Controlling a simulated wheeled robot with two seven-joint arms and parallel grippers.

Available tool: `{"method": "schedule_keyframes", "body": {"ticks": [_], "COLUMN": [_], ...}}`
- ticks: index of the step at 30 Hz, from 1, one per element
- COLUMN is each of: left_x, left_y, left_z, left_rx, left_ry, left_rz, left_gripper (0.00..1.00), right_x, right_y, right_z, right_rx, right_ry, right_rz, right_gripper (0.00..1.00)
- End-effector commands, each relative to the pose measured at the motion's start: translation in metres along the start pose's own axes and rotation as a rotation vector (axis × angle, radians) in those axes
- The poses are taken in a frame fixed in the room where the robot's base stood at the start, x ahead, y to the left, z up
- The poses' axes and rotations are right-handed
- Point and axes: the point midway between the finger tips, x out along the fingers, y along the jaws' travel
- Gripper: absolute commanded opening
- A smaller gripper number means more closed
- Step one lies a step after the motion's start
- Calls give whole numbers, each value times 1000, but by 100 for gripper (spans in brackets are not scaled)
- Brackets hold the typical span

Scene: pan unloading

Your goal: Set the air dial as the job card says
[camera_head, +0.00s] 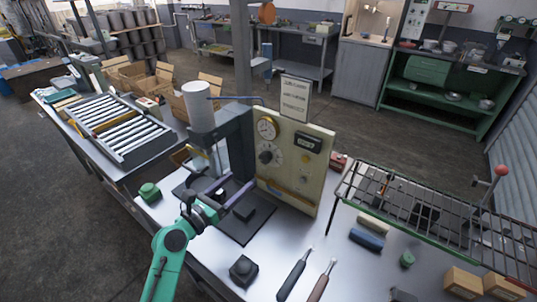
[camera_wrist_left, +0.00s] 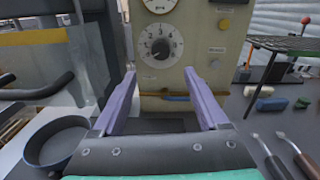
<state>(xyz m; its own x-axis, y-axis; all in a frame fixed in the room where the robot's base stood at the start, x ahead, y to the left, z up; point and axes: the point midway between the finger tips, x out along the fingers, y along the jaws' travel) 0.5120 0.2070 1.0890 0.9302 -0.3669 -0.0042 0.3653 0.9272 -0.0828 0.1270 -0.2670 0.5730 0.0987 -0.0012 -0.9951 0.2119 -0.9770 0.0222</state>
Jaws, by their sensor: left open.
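The air dial (camera_head: 267,156) is a pale round scale with a dark knob on the front of a beige panel (camera_head: 309,181). In the left wrist view the dial (camera_wrist_left: 158,44) shows numbers around its knob, but I cannot read its exact setting. A round gauge (camera_head: 267,128) sits just above it. The job card (camera_head: 295,98) stands on top of the panel, its print too small to read. My left gripper (camera_head: 243,178) is open and empty, with purple fingers (camera_wrist_left: 159,69) pointing toward the panel, below and short of the dial. My right gripper is not in view.
A press with a white cylinder (camera_head: 199,107) stands left of the panel. A wire rack (camera_head: 430,207) is at right. A green block (camera_head: 149,192), a dark block (camera_head: 243,270) and two tools (camera_head: 293,275) lie on the bench. A round pan (camera_wrist_left: 57,143) is at left in the wrist view.

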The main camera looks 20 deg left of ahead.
Motion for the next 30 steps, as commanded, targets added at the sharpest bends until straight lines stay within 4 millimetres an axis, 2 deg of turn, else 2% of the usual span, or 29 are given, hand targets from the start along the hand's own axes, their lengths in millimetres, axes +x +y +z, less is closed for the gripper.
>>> {"method": "schedule_keyframes", "body": {"ticks": [1,5,9,13,18,25,29,30], "left_x": [11,46,84,112,128,129,129,129], "left_y": [-1,-1,-1,-1,-1,-1,-1,-1], "left_z": [6,7,4,2,0,-1,-1,-1], "left_rx": [2,3,6,6,8,8,8,8], "left_ry": [-2,0,1,2,4,4,4,4], "left_rz": [-2,-3,-3,-2,-2,-2,-2,-2], "left_gripper": [76,76,76,76,76,76,27,11], "right_x": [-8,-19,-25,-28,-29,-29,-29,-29], "right_y": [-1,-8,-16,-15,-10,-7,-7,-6], "right_z": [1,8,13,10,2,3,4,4], "right_rx": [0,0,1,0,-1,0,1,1], "right_ry": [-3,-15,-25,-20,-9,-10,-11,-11], "right_rz": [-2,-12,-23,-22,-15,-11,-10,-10], "right_gripper": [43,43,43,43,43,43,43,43]}}
